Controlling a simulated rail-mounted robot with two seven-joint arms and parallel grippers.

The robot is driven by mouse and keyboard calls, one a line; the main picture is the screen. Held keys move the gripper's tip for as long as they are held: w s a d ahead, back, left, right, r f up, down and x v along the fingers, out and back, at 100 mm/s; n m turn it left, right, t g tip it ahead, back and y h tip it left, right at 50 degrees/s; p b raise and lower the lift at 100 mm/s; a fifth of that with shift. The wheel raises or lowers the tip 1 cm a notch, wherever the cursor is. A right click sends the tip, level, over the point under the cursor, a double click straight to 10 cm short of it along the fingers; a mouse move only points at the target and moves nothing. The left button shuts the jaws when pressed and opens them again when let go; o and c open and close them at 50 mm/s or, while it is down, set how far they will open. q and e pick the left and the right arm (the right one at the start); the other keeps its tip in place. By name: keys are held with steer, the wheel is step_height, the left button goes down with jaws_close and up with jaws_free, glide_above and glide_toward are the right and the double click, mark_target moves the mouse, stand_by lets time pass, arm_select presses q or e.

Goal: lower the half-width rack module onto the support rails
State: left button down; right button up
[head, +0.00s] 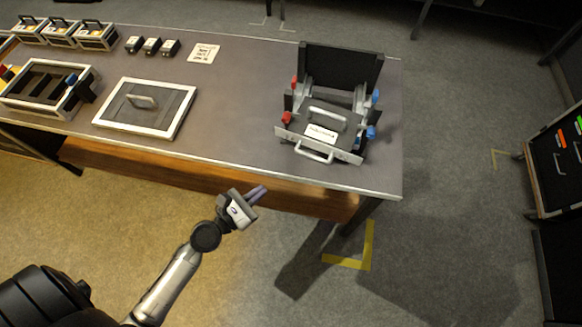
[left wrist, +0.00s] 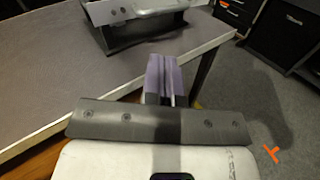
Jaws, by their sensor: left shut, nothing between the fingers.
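A dark rack module (head: 313,126) with a white label, a grey top handle and a silver front handle is at the right end of the bench. It sits in or on the front of a rack stand with a black back panel (head: 340,70). Grey support rails (head: 359,98) show behind the module; the module hides their front parts, and I cannot tell whether it is fully seated. My left gripper (head: 260,192) is shut and empty, in front of the bench's front edge, apart from the module. In the left wrist view, its fingers (left wrist: 163,78) are together. My right gripper is not in view.
Red clips (head: 287,118) and blue clips (head: 371,132) flank the stand. A framed panel with a handle (head: 146,102) lies mid-bench, with an open tray (head: 45,88) farther left. A printed card (head: 203,53) and small black blocks (head: 152,46) lie behind.

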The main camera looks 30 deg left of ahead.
arm_select(q)
steer(key=w+f+n, duration=0.1)
steer(key=w, duration=0.6)
steer(key=w+d+f+n+y, duration=0.1)
steer(key=w+n, duration=0.1)
steer(key=w, duration=0.5)
steer(key=shift+d+t, duration=0.25)
steer(key=shift+t, duration=0.15)
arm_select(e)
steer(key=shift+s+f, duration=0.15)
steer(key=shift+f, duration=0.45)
arm_select(q)
steer(key=shift+p+x, duration=0.3)
steer(key=shift+x, duration=0.5)
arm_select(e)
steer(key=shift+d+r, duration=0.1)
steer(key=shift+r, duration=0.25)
